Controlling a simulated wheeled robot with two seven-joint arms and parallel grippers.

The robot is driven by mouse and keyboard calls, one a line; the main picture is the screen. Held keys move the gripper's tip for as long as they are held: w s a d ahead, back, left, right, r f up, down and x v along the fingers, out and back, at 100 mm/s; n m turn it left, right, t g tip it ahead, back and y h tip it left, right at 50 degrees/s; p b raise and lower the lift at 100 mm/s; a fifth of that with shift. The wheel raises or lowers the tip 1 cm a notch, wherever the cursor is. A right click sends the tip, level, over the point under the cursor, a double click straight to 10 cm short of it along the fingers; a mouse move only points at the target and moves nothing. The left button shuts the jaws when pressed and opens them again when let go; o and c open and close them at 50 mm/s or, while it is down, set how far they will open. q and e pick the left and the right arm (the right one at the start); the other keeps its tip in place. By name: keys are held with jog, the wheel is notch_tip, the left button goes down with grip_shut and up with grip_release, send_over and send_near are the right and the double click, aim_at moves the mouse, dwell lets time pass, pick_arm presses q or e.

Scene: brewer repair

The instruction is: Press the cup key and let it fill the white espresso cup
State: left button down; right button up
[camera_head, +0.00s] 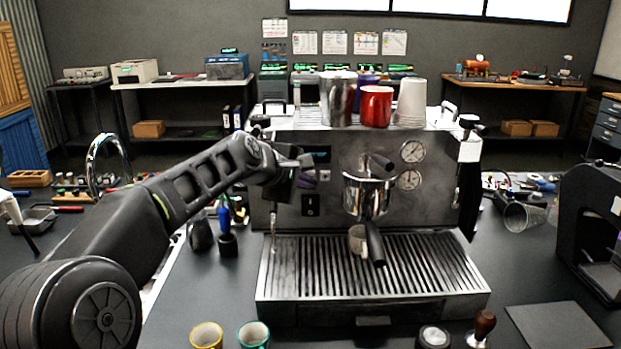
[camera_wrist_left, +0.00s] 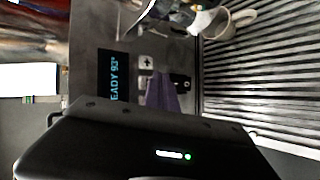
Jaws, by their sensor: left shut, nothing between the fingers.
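The espresso machine (camera_head: 400,215) stands on the counter. The white espresso cup (camera_head: 357,238) is on its slatted drip tray, under the portafilter (camera_head: 366,195) and partly hidden by the black handle. The cup also shows at the top of the left wrist view (camera_wrist_left: 232,22); what it holds cannot be made out. My left gripper (camera_head: 309,180) is shut and empty at the machine's front panel. In the left wrist view its purplish fingertips (camera_wrist_left: 162,94) are at the key column, beside the display (camera_wrist_left: 113,76) reading READY 93° and a plus key (camera_wrist_left: 147,62). Other keys, including the cup key, are hidden or unclear; contact cannot be told.
A red mug (camera_head: 376,106), a steel pitcher (camera_head: 339,98) and stacked paper cups (camera_head: 411,102) stand on the machine. A yellow-rimmed mug (camera_head: 206,335) and a teal mug (camera_head: 253,335) stand at the front. A tamper (camera_head: 483,325) stands front right. A steam wand (camera_head: 273,215) hangs below my gripper.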

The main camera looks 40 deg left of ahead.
pick_arm(q)
jog(key=s+d, duration=0.1)
jog(key=s, duration=0.1)
jog(key=s+d+b, duration=0.1)
jog(key=s+d, duration=0.1)
dwell(0.6)
jog(key=shift+f, duration=0.1)
dwell(0.6)
